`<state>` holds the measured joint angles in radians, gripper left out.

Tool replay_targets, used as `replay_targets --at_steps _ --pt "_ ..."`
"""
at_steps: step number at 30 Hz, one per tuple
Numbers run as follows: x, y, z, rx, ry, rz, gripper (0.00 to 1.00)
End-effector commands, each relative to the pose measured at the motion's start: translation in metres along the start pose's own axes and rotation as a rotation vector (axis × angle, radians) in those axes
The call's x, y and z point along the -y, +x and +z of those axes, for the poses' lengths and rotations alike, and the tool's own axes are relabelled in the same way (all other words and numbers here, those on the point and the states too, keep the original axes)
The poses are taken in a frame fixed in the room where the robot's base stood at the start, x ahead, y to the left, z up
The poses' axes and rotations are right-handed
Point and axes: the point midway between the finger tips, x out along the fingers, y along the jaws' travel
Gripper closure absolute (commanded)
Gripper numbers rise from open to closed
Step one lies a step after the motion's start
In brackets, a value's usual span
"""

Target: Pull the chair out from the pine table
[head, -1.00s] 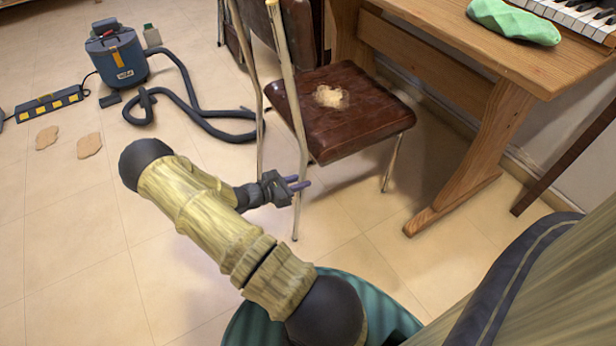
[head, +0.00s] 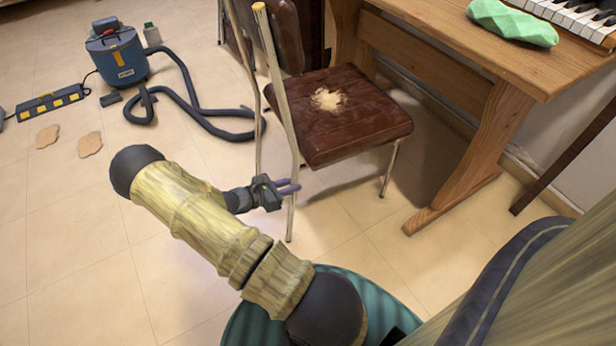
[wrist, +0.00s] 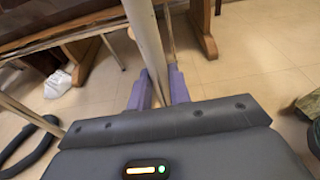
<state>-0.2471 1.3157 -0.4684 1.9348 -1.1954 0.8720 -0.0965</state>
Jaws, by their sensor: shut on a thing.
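The chair (head: 350,128) has a dark brown padded seat and cream metal legs, and stands upright in the head view. A tan crumbly patch lies on its seat. My gripper (head: 288,187) is shut on one upright chair leg, below seat height. In the wrist view the pale leg (wrist: 147,42) runs down between the two purple fingers of my gripper (wrist: 158,88). The pine table (head: 490,130) stands to the right of the chair, with the seat's right edge close to its trestle leg. The far chair legs are partly hidden.
A blue vacuum cleaner (head: 118,60) with a dark hose (head: 200,115) lies on the floor to the left. A power strip (head: 45,104) and two tan flat pieces (head: 90,145) are there too. A green object (head: 512,22) and piano keys (head: 572,14) are on the table. Floor at lower left is clear.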

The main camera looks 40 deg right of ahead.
Motion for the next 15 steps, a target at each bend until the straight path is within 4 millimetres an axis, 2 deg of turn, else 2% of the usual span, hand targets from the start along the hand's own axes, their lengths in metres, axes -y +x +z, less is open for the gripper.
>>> replay_targets --at_steps 1,15 --pt "-0.002 -0.007 -0.004 -0.011 -0.001 0.008 1.00" --pt "-0.002 -0.034 -0.011 -0.010 -0.002 0.010 1.00"
